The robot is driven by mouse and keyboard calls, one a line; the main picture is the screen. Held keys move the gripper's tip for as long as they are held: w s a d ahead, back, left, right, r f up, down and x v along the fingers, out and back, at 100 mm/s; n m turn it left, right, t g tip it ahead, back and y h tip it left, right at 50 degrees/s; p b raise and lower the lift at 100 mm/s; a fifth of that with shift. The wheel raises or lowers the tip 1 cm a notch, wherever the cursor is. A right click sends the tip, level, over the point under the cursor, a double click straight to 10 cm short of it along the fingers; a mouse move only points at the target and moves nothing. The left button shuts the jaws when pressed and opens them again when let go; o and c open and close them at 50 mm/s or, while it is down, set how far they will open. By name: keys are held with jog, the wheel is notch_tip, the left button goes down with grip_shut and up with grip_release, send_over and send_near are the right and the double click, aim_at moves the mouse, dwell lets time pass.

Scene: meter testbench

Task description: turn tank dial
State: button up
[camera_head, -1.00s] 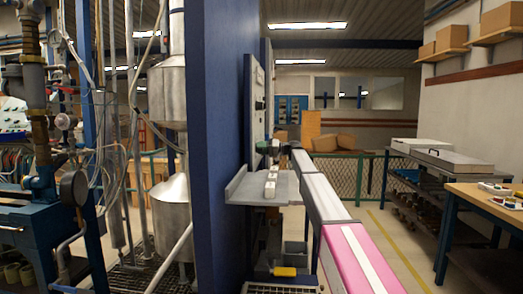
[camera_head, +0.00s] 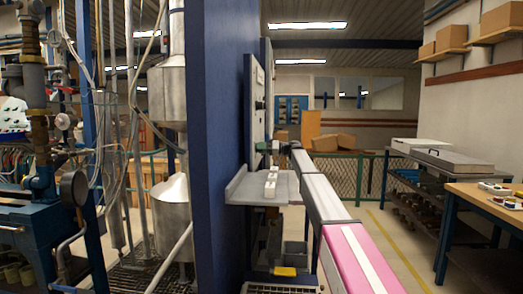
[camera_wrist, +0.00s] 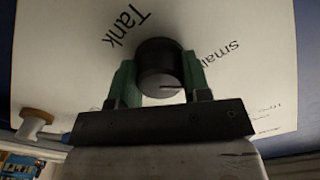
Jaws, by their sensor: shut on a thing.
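The tank dial (camera_wrist: 160,66) is a dark round knob on a pale panel (camera_wrist: 60,60). The word "Tank" is printed beside it, and "small" is on its other side; both appear tilted in the wrist view. My gripper (camera_wrist: 159,80) has green fingers, one on each side of the dial, shut on it. A thin mark shows on the knob's near face. In the head view the panel is seen nearly edge-on (camera_head: 257,100), and my arm reaches to it. The dial is too small to make out there.
A grey shelf (camera_head: 240,190) juts out below the panel, with a white block (camera_head: 271,184) on it. A blue upright wall (camera_head: 216,150) stands left of the panel.

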jog(key=o, duration=0.9)
jog(key=d, duration=1)
jog(key=shift+s+d, duration=0.2)
jog(key=shift+d, duration=0.2)
jog(key=shift+d+f, duration=0.1)
